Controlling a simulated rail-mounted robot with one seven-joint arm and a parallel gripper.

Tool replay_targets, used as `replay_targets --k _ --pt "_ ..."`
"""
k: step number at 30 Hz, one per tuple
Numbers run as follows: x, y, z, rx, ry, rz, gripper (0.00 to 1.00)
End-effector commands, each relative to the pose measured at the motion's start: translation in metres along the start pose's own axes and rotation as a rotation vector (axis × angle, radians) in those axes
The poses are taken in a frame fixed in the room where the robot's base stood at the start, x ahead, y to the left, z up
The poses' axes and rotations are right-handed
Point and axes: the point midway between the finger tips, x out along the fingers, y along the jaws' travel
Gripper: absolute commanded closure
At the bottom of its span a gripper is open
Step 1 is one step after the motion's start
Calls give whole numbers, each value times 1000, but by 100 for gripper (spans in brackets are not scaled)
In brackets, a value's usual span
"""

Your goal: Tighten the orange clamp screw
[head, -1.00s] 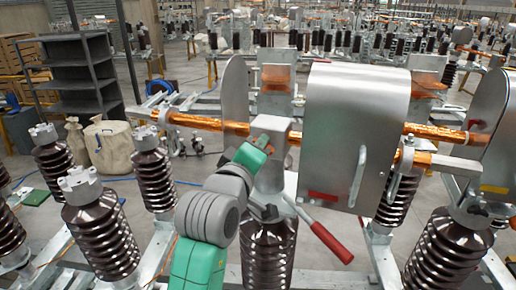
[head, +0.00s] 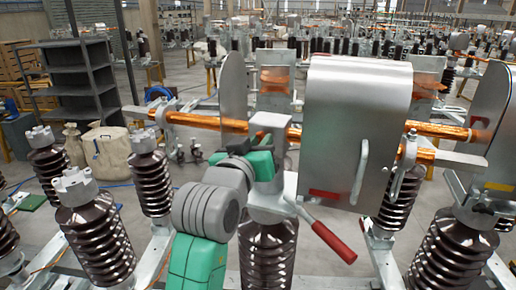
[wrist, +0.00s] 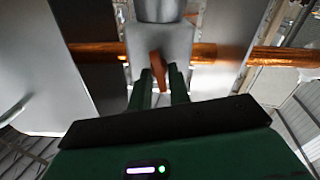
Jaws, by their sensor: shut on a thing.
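The orange clamp screw (wrist: 158,72) shows in the wrist view as a flat, slightly tilted orange piece in front of a grey clamp block (wrist: 162,45). My gripper (wrist: 159,86) has its two green fingers close on either side of the screw's lower end and is shut on it. In the head view, my green gripper body (head: 262,164) is up against the grey clamp post (head: 269,140), above a brown ribbed insulator (head: 267,255). The screw and fingertips are hidden there behind my arm.
A copper bar (head: 205,121) runs across behind the clamp. A large metal cover (head: 357,130) stands close on the right. A red-handled lever (head: 333,241) juts out below it. Brown insulators (head: 98,245) stand on the left, and a dark shelf (head: 80,85) is behind.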

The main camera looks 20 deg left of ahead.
Motion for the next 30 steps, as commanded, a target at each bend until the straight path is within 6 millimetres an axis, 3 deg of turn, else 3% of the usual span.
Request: replay_targets --k 30 --pt "0 4 4 964 0 -1 100"
